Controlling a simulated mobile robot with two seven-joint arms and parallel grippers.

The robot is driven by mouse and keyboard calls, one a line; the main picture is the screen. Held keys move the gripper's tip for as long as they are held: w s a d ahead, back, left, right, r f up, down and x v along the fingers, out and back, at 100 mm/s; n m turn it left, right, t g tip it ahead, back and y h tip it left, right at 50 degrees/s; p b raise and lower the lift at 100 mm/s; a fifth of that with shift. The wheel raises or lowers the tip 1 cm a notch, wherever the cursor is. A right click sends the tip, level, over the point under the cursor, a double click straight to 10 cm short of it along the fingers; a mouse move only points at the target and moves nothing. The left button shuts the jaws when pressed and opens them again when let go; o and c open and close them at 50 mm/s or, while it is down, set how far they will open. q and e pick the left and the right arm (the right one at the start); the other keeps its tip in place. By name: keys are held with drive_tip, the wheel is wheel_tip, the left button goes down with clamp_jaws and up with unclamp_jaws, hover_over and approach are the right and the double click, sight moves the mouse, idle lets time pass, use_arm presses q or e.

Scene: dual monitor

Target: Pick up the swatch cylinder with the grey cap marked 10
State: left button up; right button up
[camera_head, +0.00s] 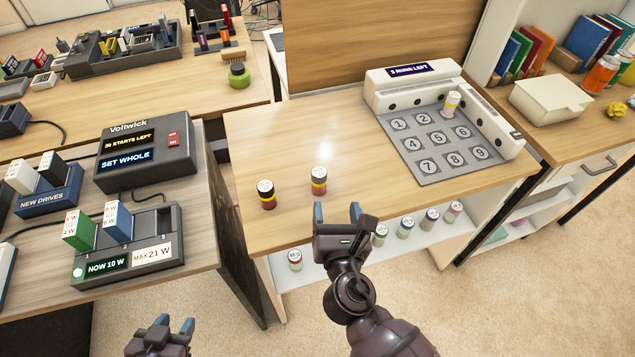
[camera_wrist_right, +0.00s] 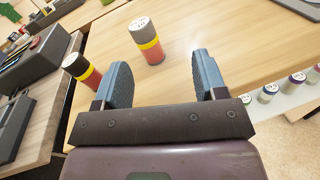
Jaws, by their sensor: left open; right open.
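My right gripper (camera_head: 337,213) is open and empty, at the desk's front edge, short of the right cylinder. My left gripper (camera_head: 162,338) is open and empty, low at the bottom left, away from the desk.
A numbered grey pad (camera_head: 428,170) with a white housing (camera_head: 415,75) stands at the right, with a yellow-banded cylinder (camera_head: 451,104) on it. Several capped cylinders stand on the lower shelf (camera_head: 330,272). A Voltwick box (camera_head: 145,160) is at the left. Mid-desk is clear.

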sight(318, 168)
drive_tip(key=shift+w+a+r+n+y, duration=0.15)
drive_tip(key=shift+a+n+y, duration=0.1)
drive_tip(key=shift+a+n, duration=0.35)
drive_tip(key=shift+w+a+r+n+y, duration=0.15)
drive_tip(key=shift+a+n+y, duration=0.1)
drive_tip(key=shift+a+n, duration=0.3)
drive_tip(key=w, duration=0.5)
drive_tip(key=shift+w+a, duration=0.1)
drive_tip(key=shift+a, duration=0.2)
drive_tip(key=shift+w+f+b, duration=0.15)
drive_tip(key=shift+w+b, duration=0.3)
drive_tip(key=shift+w, duration=0.1)
drive_tip(key=w, duration=0.3)
drive_tip(key=shift+w+a+f+b, duration=0.15)
drive_tip(key=shift+a+f+b, duration=0.05)
drive_tip(key=shift+a+b, duration=0.1)
drive_tip(key=shift+w+r, duration=0.1)
drive_tip(key=shift+w, duration=0.3)
drive_tip(key=shift+c, duration=0.6)
drive_tip(key=c, duration=0.7)
use_arm(q)
drive_tip(key=shift+s+f, duration=0.2)
drive_tip(key=shift+f, duration=0.35)
drive_tip(key=shift+s+f, duration=0.15)
drive_tip(key=shift+f, duration=0.35)
use_arm(e)
drive_tip(key=shift+c, duration=1)
drive_tip(key=shift+r, duration=0.15)
